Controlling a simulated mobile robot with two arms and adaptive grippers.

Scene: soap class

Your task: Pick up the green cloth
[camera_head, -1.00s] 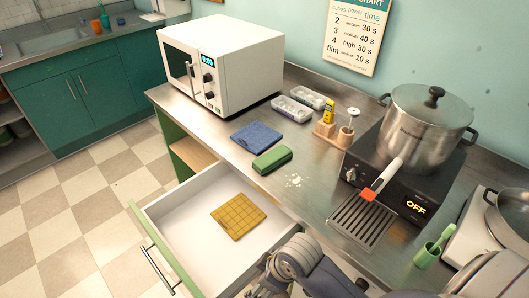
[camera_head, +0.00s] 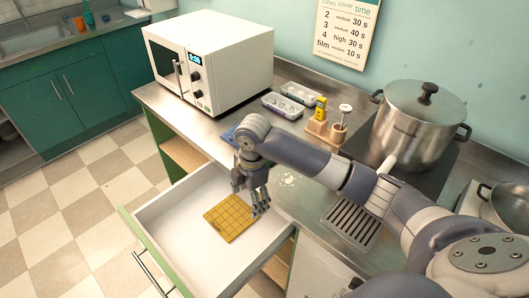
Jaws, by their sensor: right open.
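The green cloth is hidden now; my right arm covers the spot on the counter (camera_head: 207,128) where it lay, beside the blue cloth (camera_head: 228,134). Only a sliver of the blue cloth shows left of my wrist. My right gripper (camera_head: 254,209) is open and empty, fingers pointing down. My left gripper is not in view.
The open drawer (camera_head: 178,210) holds the yellow gridded cloth (camera_head: 232,218). A microwave (camera_head: 222,55) stands behind left, ice trays (camera_head: 283,106) and a wooden holder with bottles (camera_head: 318,128) behind. A large pot (camera_head: 415,125) sits on the stove at right.

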